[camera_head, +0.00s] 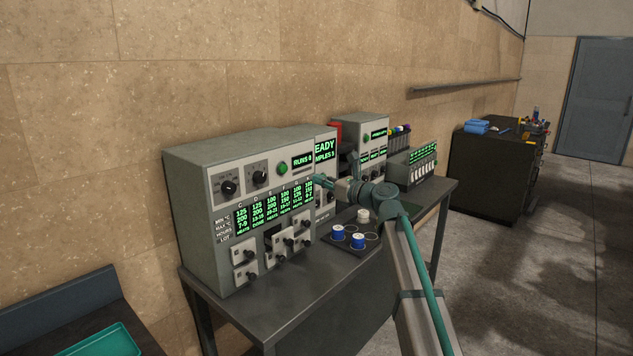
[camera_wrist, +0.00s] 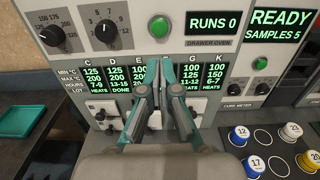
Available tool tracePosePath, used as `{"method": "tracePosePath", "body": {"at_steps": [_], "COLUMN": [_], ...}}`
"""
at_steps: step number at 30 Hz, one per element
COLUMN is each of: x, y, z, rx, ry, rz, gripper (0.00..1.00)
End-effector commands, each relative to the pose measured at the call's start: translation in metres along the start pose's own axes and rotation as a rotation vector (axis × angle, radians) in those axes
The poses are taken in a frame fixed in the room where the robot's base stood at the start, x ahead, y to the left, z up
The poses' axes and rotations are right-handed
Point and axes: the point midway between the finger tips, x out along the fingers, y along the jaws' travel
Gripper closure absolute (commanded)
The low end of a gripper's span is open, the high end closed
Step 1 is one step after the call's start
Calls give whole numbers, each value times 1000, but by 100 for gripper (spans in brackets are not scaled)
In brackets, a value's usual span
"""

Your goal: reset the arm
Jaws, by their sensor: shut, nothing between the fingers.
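My gripper (camera_wrist: 160,75) is shut and empty in the wrist view, its fingertips together in front of the drawer oven's lettered panel. In the head view my gripper (camera_head: 322,181) is small, at the right end of the drawer oven (camera_head: 222,165). My arm reaches up to it from the lower right. The oven panel shows "RUNS 0" and a lit green button (camera_wrist: 159,27). Its display (camera_wrist: 92,77) lists several columns, with "DONE" under D. The fingers hide part of the middle columns. I cannot tell whether the fingertips touch the panel.
A dark tray (camera_head: 345,247) with several round places holds blue-rimmed and white pots. Beside the oven, a cure meter (camera_wrist: 243,88) shows "READY". The bench front edge (camera_head: 290,325) is bare. A teal tray (camera_head: 105,342) lies at lower left. A dark cabinet (camera_head: 490,175) stands farther back.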

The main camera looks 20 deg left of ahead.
Motion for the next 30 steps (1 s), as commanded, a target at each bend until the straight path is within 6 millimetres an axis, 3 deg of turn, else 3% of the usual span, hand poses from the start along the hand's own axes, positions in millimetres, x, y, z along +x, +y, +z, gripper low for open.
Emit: {"method": "tracePosePath", "body": {"at_steps": [11, 14, 17, 19, 21, 26, 30], "x": [0, 0, -6, -17, -31, -68, -109], "y": [0, 3, 10, 19, 25, 29, 36], "z": [0, -4, -21, -51, -101, -207, -295], "rx": [-62, -195, -431, -629, -806, -1069, -1228], "ry": [1, 20, 84, 157, 249, 417, 540], "rz": [2, 15, 37, 69, 121, 252, 394], "gripper": [100, 100, 100, 100, 100, 100, 100]}}
